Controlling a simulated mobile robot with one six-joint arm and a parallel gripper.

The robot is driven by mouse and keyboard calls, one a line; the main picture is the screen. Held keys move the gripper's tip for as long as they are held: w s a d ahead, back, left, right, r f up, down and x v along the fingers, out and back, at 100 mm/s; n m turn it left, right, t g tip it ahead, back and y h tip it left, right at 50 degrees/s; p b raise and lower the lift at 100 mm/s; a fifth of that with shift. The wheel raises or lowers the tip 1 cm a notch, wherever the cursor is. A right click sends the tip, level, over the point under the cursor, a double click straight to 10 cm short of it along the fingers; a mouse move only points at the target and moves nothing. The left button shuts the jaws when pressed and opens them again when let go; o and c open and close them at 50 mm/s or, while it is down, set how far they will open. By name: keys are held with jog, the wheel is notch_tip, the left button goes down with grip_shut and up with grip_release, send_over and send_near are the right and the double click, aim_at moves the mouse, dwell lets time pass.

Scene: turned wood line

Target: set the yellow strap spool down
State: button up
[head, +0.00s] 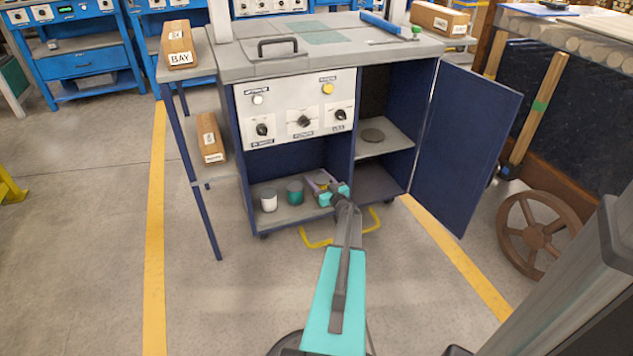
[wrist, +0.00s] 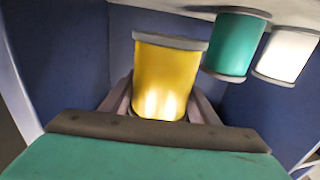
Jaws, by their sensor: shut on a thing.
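The yellow strap spool (wrist: 168,80) is between the fingers of my gripper (wrist: 160,108), which is shut on it. The wrist view looks upside down, with the shelf along its top edge. A strip of dark wall shows between the spool's grey flange and the shelf, so it appears held a little above the shelf. In the head view my gripper (head: 323,190) reaches into the cabinet's low left bay, at its right side. The yellow spool (head: 322,182) is mostly hidden there by the fingers.
A green spool (head: 294,192) and a white spool (head: 269,201) stand left of my gripper on the low shelf (head: 285,214). The cabinet's blue door (head: 465,145) hangs open at right. A yellow handle (head: 317,242) lies low in front.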

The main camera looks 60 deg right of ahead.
jog(key=w+d, duration=0.1)
jog(key=d+b, duration=0.1)
jog(key=w+d, duration=0.1)
jog(key=d, duration=0.1)
jog(key=shift+w+f, duration=0.2)
jog(key=shift+w, duration=0.15)
jog(key=shift+f, duration=0.15)
jog(key=shift+f+b, duration=1.25)
jog(key=shift+f, duration=0.35)
jog(key=shift+f, duration=0.15)
jog(key=o, duration=1.2)
